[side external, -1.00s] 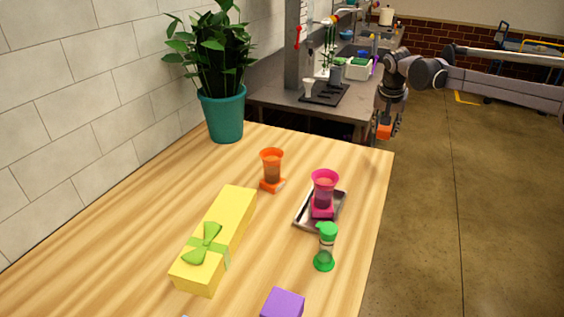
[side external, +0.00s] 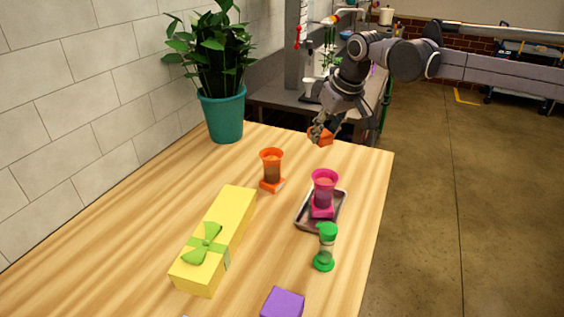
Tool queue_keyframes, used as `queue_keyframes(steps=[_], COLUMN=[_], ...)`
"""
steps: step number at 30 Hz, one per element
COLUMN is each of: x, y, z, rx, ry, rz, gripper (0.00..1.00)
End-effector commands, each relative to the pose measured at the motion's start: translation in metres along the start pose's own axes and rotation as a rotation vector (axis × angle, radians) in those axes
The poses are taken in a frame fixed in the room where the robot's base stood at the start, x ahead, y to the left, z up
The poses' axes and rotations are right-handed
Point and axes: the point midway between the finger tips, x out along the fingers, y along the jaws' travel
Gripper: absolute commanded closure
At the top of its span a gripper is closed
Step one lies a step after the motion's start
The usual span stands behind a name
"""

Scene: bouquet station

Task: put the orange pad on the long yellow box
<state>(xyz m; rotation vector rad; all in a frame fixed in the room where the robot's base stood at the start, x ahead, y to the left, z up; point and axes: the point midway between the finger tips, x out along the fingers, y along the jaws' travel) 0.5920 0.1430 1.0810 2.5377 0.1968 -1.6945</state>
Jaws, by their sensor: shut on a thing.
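The orange pad (side external: 323,137) is a small orange block held in my gripper (side external: 317,133). My gripper is shut on it, above the far edge of the wooden table. The long yellow box (side external: 221,232) lies on the table at the left centre, with a green ribbon and bow (side external: 205,246) on its near half. The far half of its top is bare. My gripper is beyond the box and to its right, well apart from it.
An orange vase (side external: 271,168) stands between box and gripper. A pink vase (side external: 323,190) stands on a metal tray (side external: 305,219). A green vase-like piece (side external: 326,248) and a purple block (side external: 283,303) are nearer. A potted plant (side external: 223,113) stands at the far left corner.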

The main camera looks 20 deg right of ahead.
Motion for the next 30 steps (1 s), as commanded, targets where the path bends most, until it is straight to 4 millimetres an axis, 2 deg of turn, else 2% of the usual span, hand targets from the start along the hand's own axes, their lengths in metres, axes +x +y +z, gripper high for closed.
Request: queue_keyframes(steps=[1, 3, 6, 9, 12, 18, 23, 30], x=[-0.005, -0.012, -0.022, -0.031, -0.038, -0.041, -0.027, 0.0], y=[-0.025, -0.056, -0.095, -0.126, -0.147, -0.171, -0.197, -0.245], z=[0.003, 0.008, 0.016, 0.025, 0.032, 0.039, 0.045, 0.056], rx=[-0.077, -0.184, -0.321, -0.435, -0.516, -0.587, -0.591, -0.59], ry=[0.0, 0.0, 0.0, 0.0, 0.0, -0.001, -0.001, -0.001], rz=[-0.033, -0.077, -0.135, -0.181, -0.214, -0.242, -0.245, -0.244], gripper=[0.9, 0.9, 0.9, 0.9, 0.9, 0.9, 0.9, 0.9])
